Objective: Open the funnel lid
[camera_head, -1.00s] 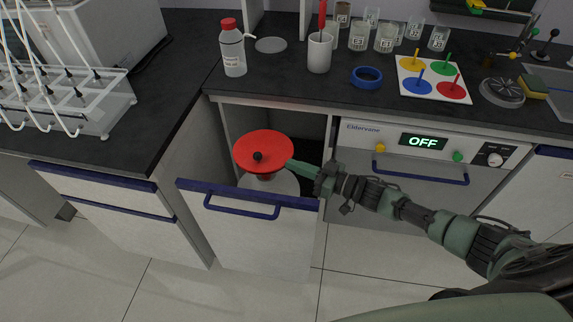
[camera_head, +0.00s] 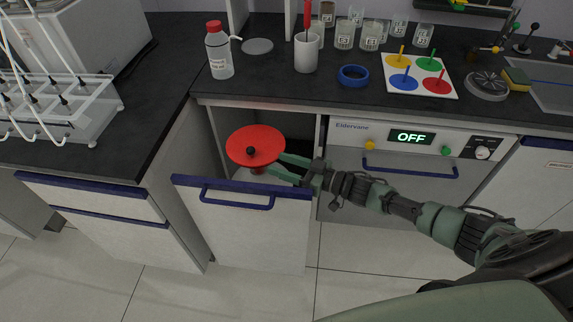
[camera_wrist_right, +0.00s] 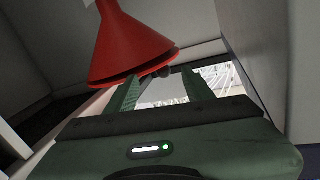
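The red funnel lid (camera_head: 256,141) is a round disc with a black knob (camera_head: 250,151), above the open drawer (camera_head: 238,226). In the right wrist view the red funnel (camera_wrist_right: 132,45) appears as a cone with the lid at its wide end, and a dark knob (camera_wrist_right: 166,72) shows beyond my fingers. My right gripper (camera_head: 277,166) comes in from the right at the lid's right edge. Its two fingers are apart with nothing held between them; they also show apart in the wrist view (camera_wrist_right: 160,90). Whether a finger touches the lid I cannot tell. My left gripper is not in view.
The drawer's blue-edged front and cabinet walls bound the space around the funnel. The dark counter (camera_head: 290,90) above holds a red-capped bottle (camera_head: 219,55), a white mug (camera_head: 305,53), a blue ring (camera_head: 353,75) and several labelled beakers. A unit reading OFF (camera_head: 411,137) is on the right.

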